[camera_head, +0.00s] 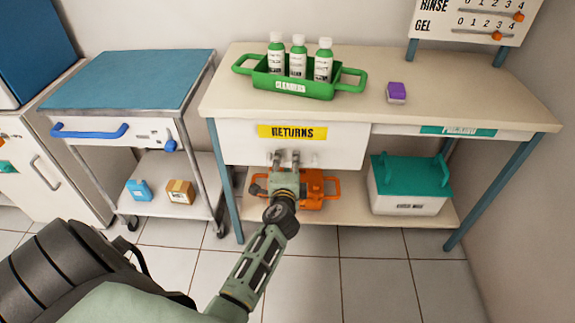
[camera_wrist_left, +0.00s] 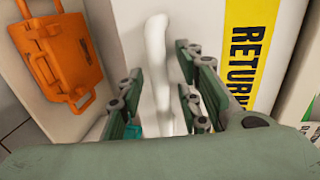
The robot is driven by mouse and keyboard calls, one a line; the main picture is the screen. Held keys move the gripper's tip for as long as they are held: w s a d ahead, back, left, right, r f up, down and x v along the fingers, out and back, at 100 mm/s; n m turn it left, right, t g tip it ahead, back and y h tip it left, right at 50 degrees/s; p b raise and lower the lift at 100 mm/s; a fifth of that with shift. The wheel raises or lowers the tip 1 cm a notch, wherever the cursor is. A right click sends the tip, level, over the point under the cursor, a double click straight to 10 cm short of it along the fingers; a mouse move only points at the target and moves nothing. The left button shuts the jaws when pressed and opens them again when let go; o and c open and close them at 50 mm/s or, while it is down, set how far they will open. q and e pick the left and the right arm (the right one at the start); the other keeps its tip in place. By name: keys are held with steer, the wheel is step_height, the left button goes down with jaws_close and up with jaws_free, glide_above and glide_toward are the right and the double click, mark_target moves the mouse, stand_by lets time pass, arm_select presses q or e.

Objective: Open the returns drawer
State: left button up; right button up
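The returns drawer (camera_head: 342,145) has a white front with a yellow RETURNS label (camera_head: 292,132) and sits under the left part of the cream bench top. No gap shows at its top edge. My left gripper (camera_head: 286,156) is at the drawer front, just below the label. In the left wrist view its two fingers (camera_wrist_left: 160,98) stand apart, one on each side of the white drawer handle (camera_wrist_left: 157,60). The label also shows there, to the right (camera_wrist_left: 246,45). My gripper hides the handle in the head view. My right gripper is out of view.
On the bench top (camera_head: 430,88) stand a green tray (camera_head: 350,82) of bottles and a purple-topped box (camera_head: 396,93). An orange case (camera_head: 322,190) and a teal-lidded box (camera_head: 408,190) are on the shelf below. A blue-topped cart (camera_head: 130,80) stands left.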

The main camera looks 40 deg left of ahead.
arm_select(q)
jaws_close()
stand_by(0.3)
stand_by(0.4)
